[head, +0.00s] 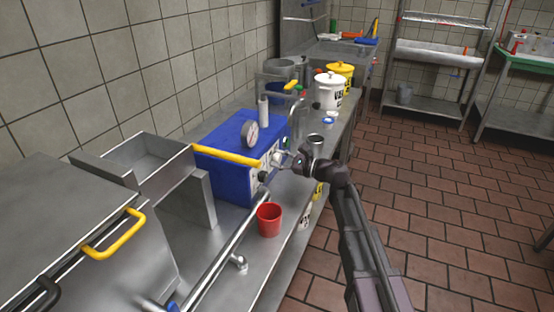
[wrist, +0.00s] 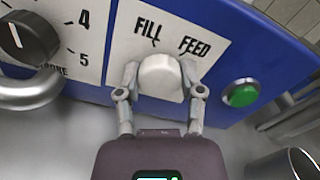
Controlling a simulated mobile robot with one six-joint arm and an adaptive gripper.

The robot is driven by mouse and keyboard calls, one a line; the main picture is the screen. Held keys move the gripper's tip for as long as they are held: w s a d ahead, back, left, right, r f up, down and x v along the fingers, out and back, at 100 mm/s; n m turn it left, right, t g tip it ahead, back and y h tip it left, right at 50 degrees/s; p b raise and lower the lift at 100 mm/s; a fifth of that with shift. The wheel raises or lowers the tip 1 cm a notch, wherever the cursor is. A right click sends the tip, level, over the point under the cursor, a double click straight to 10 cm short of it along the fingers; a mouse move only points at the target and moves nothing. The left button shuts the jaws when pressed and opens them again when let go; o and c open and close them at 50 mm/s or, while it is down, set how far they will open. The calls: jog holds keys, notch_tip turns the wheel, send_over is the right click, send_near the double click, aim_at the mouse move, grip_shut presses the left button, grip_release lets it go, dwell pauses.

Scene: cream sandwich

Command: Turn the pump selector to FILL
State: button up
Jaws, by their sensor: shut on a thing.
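The pump selector is a pale knob (wrist: 160,78) on a white plate in the wrist view, below the printed words FILL (wrist: 148,27) and FEED (wrist: 194,46). My gripper (wrist: 160,84) is shut on the knob, one finger on each side. A short dark mark shows just above the knob, under FILL. Which word the knob points to is unclear. In the head view, my gripper (head: 285,160) reaches the front panel of the blue pump box (head: 225,134) from the right; the knob is too small to make out there.
A green button (wrist: 241,94) is right of the selector, and a black dial (wrist: 28,38) with numbers is at left. A yellow bar (head: 228,155) crosses the box. A red cup (head: 269,219) and a steel pipe (head: 222,254) are in front. Floor at right is clear.

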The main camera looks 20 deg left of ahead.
jog(key=n, duration=0.4)
jog(key=shift+d+n, duration=0.15)
jog(key=shift+n, duration=0.25)
jog(key=n, duration=0.4)
jog(key=o, duration=1.1)
jog(key=shift+c, duration=0.2)
jog(key=shift+o, duration=0.6)
jog(key=d, duration=1.2)
jog(key=shift+s, duration=0.45)
